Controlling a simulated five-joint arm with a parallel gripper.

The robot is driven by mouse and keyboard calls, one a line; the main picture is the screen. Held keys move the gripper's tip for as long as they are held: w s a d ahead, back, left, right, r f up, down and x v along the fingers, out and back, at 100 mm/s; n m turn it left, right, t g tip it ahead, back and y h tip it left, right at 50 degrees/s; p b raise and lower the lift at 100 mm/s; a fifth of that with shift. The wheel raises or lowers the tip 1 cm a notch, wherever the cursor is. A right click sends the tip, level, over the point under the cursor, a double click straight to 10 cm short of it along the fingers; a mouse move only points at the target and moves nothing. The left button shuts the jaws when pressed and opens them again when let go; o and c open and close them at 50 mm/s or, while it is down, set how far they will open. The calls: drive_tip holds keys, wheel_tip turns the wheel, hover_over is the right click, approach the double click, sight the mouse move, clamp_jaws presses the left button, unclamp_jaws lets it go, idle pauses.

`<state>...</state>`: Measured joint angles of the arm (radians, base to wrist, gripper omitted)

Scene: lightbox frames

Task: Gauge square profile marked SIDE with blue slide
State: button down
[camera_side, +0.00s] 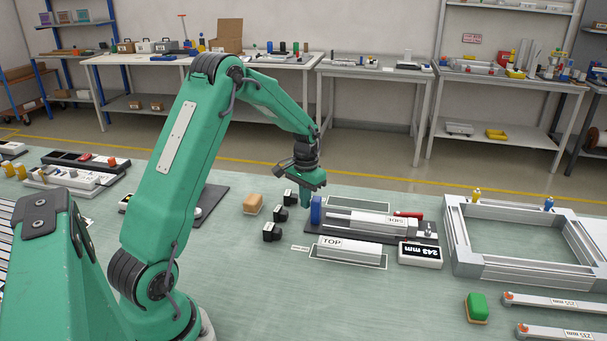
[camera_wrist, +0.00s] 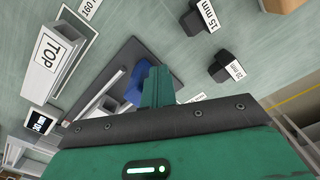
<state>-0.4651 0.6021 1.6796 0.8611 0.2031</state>
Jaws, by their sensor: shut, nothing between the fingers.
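A gauge with a dark base (camera_side: 413,239) lies mid-table, its blue slide (camera_side: 316,209) at the left end. A silver square profile (camera_side: 370,222) lies in the gauge; its small label is hard to read. Another profile, marked TOP (camera_side: 345,250), lies on a mat in front. My gripper (camera_side: 306,202) is shut and empty, pointing down just left of the blue slide. In the wrist view the shut fingers (camera_wrist: 158,82) partly cover the blue slide (camera_wrist: 136,85); I cannot tell whether they touch it. The display (camera_side: 419,254) reads 243 mm.
Several black blocks (camera_side: 271,232) stand close left of my gripper; the wrist view shows 15 mm on one (camera_wrist: 200,17). A tan block (camera_side: 253,203) is behind them. An aluminium frame (camera_side: 455,240) and a green block (camera_side: 477,307) are at right.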

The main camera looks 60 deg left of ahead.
drive_tip(key=shift+w+d, duration=3.2)
idle(1.1)
drive_tip(key=shift+s+a, duration=0.15)
drive_tip(key=shift+s+a, duration=0.3)
drive_tip(key=shift+a, duration=0.05)
idle(0.4)
drive_tip(key=shift+r, duration=0.2)
wheel_tip(320, 180, up, 7)
drive_tip(key=shift+f, duration=0.2)
idle(0.6)
